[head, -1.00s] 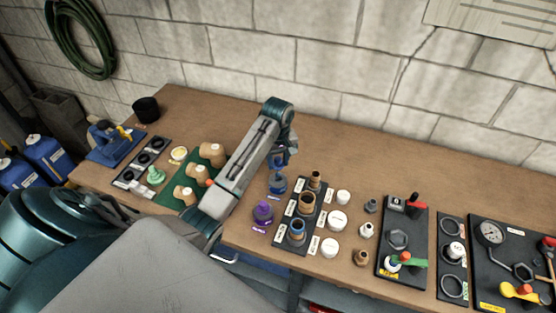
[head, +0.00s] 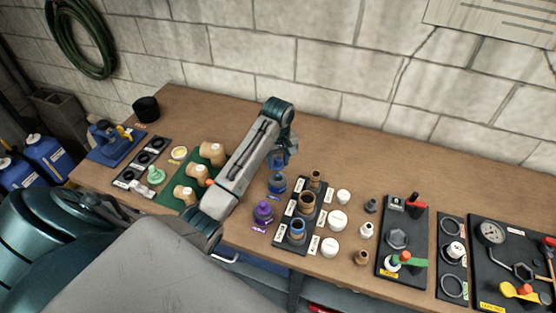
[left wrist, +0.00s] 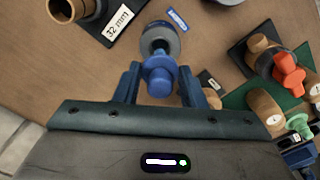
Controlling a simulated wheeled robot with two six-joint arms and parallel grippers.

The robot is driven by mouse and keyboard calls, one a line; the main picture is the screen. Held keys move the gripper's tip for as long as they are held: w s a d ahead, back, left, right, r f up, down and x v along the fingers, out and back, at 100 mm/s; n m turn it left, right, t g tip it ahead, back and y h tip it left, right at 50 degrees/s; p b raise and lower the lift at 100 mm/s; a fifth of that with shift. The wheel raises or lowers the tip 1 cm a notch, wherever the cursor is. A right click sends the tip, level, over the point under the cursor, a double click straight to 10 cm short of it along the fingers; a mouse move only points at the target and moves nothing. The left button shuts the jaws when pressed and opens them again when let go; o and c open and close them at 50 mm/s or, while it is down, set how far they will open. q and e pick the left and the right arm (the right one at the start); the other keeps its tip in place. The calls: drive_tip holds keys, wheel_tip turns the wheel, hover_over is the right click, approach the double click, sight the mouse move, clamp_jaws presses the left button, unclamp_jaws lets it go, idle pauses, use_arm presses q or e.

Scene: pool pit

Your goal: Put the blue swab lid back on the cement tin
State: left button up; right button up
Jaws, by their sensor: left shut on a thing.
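My left gripper (head: 281,156) is over the back-middle of the bench, pointing down. It is shut on the blue swab lid (left wrist: 158,76), which shows between its fingers in the left wrist view. The lid also shows under the gripper in the head view (head: 276,163). The cement tin (head: 277,185), blue with a dark body, stands upright below the lid. In the left wrist view the tin's grey round top (left wrist: 160,40) shows just beyond the lid. The lid appears to be above the tin; I cannot tell whether its swab reaches inside. My right gripper is out of view.
A purple-lidded tin (head: 263,212) stands close in front of the cement tin. A black rack (head: 290,242) of pipe pieces is to the right. A green mat (head: 168,199) with tan fittings lies to the left. Bare bench top (head: 335,155) lies behind and right of the gripper.

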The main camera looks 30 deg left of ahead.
sight(278, 173)
use_arm(q)
drive_tip(key=shift+f, duration=0.25)
drive_tip(key=shift+f, duration=0.7)
drive_tip(key=shift+f, duration=0.15)
drive_tip(key=shift+f, duration=0.75)
drive_tip(key=shift+f, duration=0.45)
drive_tip(key=shift+f, duration=0.65)
drive_tip(key=shift+f, duration=0.15)
idle(0.5)
drive_tip(key=o, duration=1.3)
